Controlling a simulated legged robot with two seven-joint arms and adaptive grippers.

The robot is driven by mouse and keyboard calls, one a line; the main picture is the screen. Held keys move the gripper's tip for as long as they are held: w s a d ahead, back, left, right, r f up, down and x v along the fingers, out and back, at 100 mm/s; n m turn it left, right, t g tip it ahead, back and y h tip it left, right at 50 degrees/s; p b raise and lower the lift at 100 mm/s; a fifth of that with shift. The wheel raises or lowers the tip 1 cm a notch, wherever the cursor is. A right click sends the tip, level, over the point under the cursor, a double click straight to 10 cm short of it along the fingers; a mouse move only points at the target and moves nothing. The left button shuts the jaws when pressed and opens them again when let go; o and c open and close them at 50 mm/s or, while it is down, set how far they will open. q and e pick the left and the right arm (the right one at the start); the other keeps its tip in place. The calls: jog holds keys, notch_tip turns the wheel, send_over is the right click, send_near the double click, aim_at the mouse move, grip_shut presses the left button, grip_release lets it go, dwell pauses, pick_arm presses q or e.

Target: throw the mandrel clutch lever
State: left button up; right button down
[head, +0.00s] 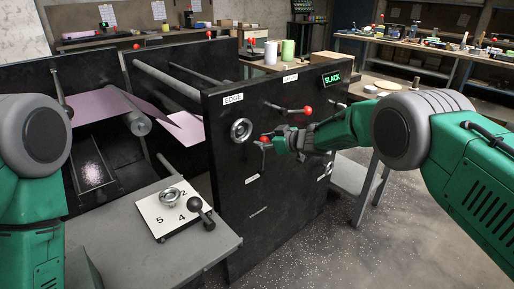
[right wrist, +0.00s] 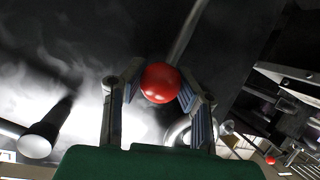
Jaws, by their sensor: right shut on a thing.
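A black machine panel (head: 225,175) faces me, with levers and a handwheel on it. A second lever with a red knob (head: 307,111) sticks out higher on the panel. Which lever is the mandrel clutch is not readable. My left gripper is out of view.
A handwheel (head: 241,130) sits under an EDGE label (head: 233,98). A green SLACK display (head: 332,79) is at the top right. A numbered plate (head: 160,222) with a black-knobbed lever (head: 201,212) lies on a grey table at front. Pink sheet (head: 100,103) runs through the machine.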

jog(key=shift+w+d+f+b, duration=0.2)
jog(key=shift+w+d+b, duration=0.3)
jog(key=shift+d, duration=0.45)
jog(key=shift+f, duration=0.1)
jog(key=c, duration=1.1)
grip_release()
jog(key=shift+d, duration=0.15)
jog(key=shift+c, duration=0.2)
jog(key=shift+s, duration=0.1)
jog(key=v, duration=1.2)
